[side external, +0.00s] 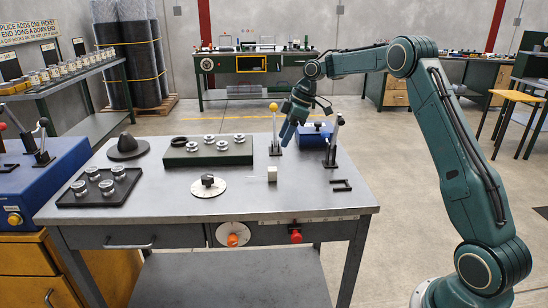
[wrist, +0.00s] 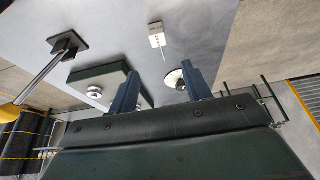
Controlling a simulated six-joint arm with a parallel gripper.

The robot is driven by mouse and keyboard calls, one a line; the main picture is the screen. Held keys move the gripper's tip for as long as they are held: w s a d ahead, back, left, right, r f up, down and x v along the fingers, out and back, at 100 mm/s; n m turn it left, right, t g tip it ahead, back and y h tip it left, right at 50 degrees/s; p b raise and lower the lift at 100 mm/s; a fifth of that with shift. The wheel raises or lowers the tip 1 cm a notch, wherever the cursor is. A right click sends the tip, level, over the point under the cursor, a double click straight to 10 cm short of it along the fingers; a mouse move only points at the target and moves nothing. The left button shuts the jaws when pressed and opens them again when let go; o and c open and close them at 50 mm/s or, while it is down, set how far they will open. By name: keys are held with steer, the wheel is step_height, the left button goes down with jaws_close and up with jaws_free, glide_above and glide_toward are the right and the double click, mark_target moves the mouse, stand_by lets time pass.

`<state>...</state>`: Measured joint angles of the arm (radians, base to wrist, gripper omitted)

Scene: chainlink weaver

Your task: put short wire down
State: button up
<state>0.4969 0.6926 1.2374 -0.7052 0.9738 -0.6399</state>
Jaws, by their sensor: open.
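My gripper (side external: 288,132) hangs above the back right part of the grey workbench, pointing down. In the wrist view its two blue fingers (wrist: 160,70) stand apart, with nothing between them. A small pale block (side external: 272,174) stands on the bench top, in front of and below my gripper. It also shows at the top of the wrist view (wrist: 157,35). A thin pale line, which looks like the short wire (wrist: 164,53), runs out from beside this block on the bench. I cannot tell whether it touches the block.
A green board (side external: 208,152) with several metal rings lies at the back. A round disc with a black knob (side external: 207,184), a dark tray (side external: 99,186) and a black bracket (side external: 341,186) are on the bench. Upright levers (side external: 333,140) and a blue box (side external: 313,135) stand near my gripper.

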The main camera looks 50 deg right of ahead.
steer(key=s+a+r+m+t+h, duration=0.15)
steer(key=s+a+r+m, duration=0.25)
steer(key=s+a+r, duration=1.15)
steer(key=s+a+f+m+h, duration=0.1)
steer(key=s+f+m, duration=0.1)
steer(key=s, duration=0.9)
steer(key=s+f+m, duration=0.3)
steer(key=s+f, duration=0.2)
steer(key=s, duration=0.6)
steer(key=shift+a+t+h, duration=0.35)
steer(key=shift+t, duration=0.1)
